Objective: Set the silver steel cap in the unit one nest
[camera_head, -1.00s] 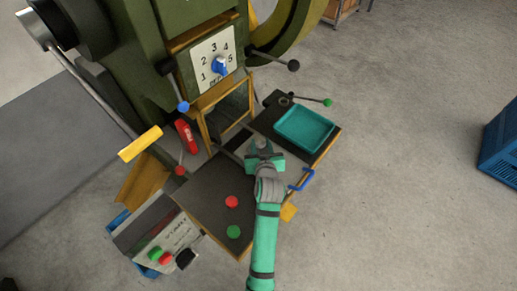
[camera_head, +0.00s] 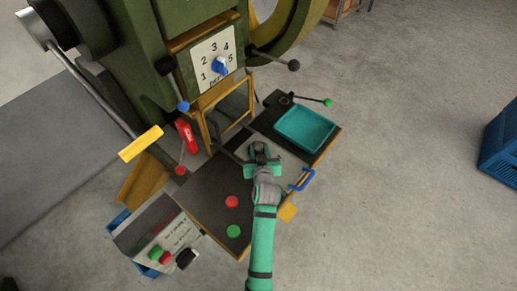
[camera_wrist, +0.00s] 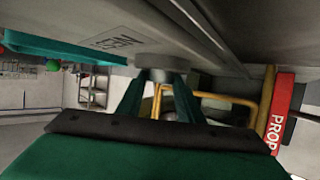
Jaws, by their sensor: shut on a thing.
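My gripper (camera_head: 260,152) is over the press table, just left of the teal tray. It is shut on a small round grey piece, which looks like the silver steel cap (camera_wrist: 160,62). In the wrist view the two green fingers (camera_wrist: 160,95) reach toward the cap, against a grey surface. A label (camera_wrist: 115,40) on that surface appears upside down and seems to read "NEST". The nest's opening is hidden, and I cannot tell whether the cap touches the surface.
Red (camera_head: 232,201) and green (camera_head: 233,231) buttons are on the table's near part. A red prop (camera_head: 187,136) and the green press stand at the left and back.

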